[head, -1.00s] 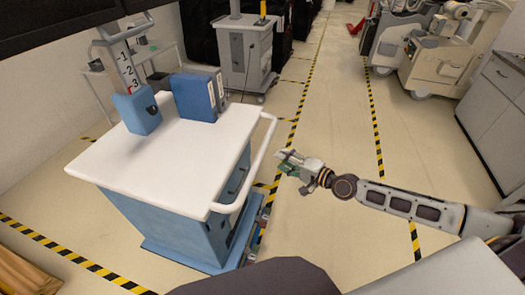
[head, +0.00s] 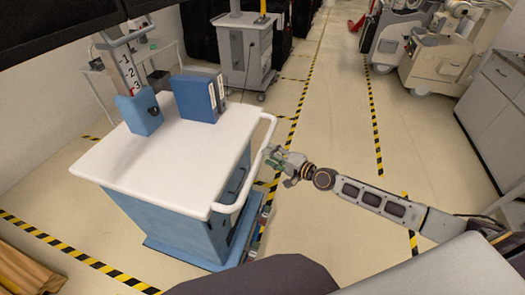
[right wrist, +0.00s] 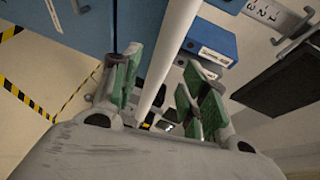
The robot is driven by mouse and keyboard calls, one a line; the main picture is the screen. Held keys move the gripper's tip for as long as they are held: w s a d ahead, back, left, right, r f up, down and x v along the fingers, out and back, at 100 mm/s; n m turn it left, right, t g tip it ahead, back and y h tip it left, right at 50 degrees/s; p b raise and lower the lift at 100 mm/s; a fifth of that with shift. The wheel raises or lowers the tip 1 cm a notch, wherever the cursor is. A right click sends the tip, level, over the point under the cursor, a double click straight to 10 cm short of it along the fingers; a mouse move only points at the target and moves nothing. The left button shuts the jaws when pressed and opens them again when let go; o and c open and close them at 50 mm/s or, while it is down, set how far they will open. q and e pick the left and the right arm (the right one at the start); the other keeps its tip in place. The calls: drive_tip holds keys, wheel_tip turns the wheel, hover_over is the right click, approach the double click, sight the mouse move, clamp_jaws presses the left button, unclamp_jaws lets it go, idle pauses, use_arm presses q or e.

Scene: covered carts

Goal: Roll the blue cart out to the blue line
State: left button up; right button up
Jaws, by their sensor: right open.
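The blue cart (head: 175,236) with a white top stands at left centre in the head view. Its white handle (head: 255,170) runs along the right side; in the right wrist view the handle (right wrist: 172,40) is a white bar passing between my finger pads. My right gripper (head: 274,157) is open at the handle, with green-padded fingers (right wrist: 158,82) on either side of the bar. I cannot tell whether a pad touches it. My left gripper is out of view. The floor lines that I see are yellow and black; no blue line shows.
A grey cart (head: 246,50) stands behind. Pale machines (head: 437,58) and a cabinet (head: 494,105) are at right.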

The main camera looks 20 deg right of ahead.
drive_tip(key=shift+p+x, duration=0.35)
drive_tip(key=shift+x, duration=2.1)
drive_tip(key=shift+c, duration=0.4)
drive_tip(key=shift+f, duration=0.1)
clamp_jaws()
